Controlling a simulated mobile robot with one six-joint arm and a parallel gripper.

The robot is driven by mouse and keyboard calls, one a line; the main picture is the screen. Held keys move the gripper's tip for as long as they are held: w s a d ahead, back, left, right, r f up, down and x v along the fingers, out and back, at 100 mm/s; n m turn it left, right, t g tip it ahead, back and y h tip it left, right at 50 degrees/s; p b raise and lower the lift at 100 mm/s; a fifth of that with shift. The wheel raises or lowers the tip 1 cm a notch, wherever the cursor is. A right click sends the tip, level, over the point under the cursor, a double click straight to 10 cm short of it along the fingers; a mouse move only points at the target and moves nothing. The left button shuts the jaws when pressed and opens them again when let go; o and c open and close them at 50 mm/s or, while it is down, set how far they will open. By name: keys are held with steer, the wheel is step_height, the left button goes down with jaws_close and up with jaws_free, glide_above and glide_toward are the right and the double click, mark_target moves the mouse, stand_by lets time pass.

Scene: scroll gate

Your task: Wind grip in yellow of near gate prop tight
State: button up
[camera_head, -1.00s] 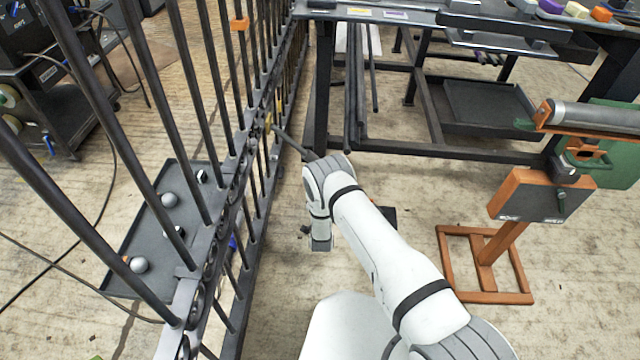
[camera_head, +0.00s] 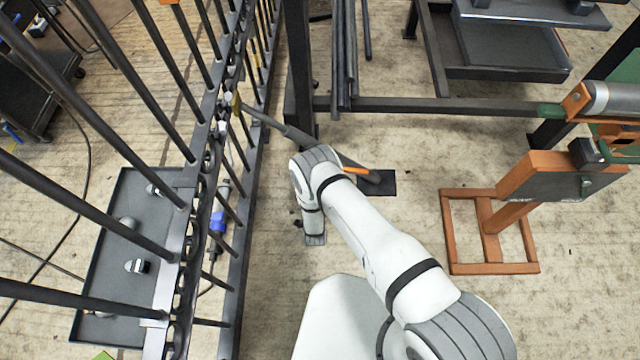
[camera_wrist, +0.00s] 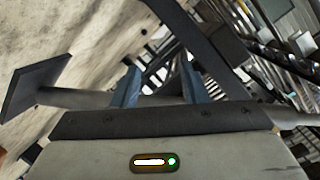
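The dark scroll gate (camera_head: 188,225) runs up the left of the head view. A grey slanted prop (camera_head: 275,122) leads from it down to a dark foot plate (camera_head: 380,184). A small yellow part (camera_head: 236,103), apparently the grip, is at the prop's gate end. An orange piece (camera_head: 357,171) lies along the lower prop, partly behind my arm. My gripper (camera_wrist: 160,68) is open in the wrist view, its blue-grey fingers apart. A grey tube (camera_wrist: 75,97) with a dark plate (camera_wrist: 32,90) crosses behind them; contact cannot be told. My gripper is not clear in the head view.
A dark tray (camera_head: 98,262) with grey balls lies beyond the gate. A blue-handled item (camera_head: 218,222) is among the gate bars. A dark rack (camera_head: 440,106) stands behind, and an orange stand (camera_head: 490,268) at right. The floor between stand and gate is partly clear.

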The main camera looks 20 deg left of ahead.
steer(key=s+r+t, duration=0.1)
steer(key=s+r, duration=0.4)
steer(key=r, duration=0.3)
steer(key=shift+s+d+f+p, duration=0.25)
steer(key=shift+s+f+p, duration=0.1)
steer(key=shift+s+f, duration=0.25)
steer(key=shift+s+d+f+p, duration=0.25)
steer(key=shift+s+f+p, duration=0.1)
steer(key=shift+s+f, duration=0.25)
steer(key=shift+s+d+f+p, duration=0.25)
steer(key=shift+s+f+p, duration=0.1)
steer(key=shift+s+f, duration=0.25)
steer(key=shift+w, duration=0.15)
step_height(320, 180, up, 10)
steer(key=p, duration=0.3)
